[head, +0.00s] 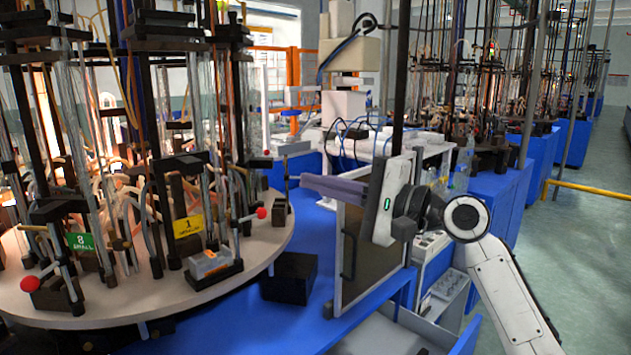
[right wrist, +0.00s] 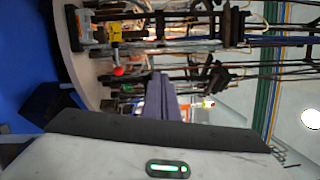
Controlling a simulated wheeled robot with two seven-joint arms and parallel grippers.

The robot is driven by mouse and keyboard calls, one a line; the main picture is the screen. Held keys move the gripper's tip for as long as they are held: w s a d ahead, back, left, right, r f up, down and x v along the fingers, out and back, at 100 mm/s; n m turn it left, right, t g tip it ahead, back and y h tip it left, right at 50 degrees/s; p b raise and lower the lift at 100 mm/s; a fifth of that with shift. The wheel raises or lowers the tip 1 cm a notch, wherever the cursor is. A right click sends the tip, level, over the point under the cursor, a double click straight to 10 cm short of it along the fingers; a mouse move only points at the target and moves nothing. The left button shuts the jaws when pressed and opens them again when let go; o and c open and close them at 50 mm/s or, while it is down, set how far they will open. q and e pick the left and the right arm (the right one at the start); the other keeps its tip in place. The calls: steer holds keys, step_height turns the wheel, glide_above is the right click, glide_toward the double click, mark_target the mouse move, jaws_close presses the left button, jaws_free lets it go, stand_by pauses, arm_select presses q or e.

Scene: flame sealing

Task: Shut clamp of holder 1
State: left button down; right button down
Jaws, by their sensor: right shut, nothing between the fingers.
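Holder 1 stands on the round table (head: 240,275), marked by a yellow label "1" (head: 188,226). Its lever ends in a red ball knob (head: 262,213), sticking out to the right of the label. The red knob (right wrist: 119,71) and yellow label (right wrist: 120,30) also show in the right wrist view. Whether the clamp is open or shut cannot be told. My right gripper (head: 304,182) is shut and empty, to the right of the knob and apart from it, fingers pointing left. Its closed fingers (right wrist: 160,85) show in the right wrist view. My left gripper is not in view.
A grey-white block (head: 209,264) sits in a dark base below the label. A neighbouring holder has a green label "8" (head: 80,241) and a red knob (head: 30,284). A black box (head: 290,278) stands on the blue surface. Tall rods and glass tubes crowd the table.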

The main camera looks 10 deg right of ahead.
steer(key=w+a+r+p, duration=0.1)
steer(key=w+a+p, duration=0.1)
steer(key=a, duration=0.6)
steer(key=shift+a, duration=0.3)
steer(key=shift+w, duration=0.15)
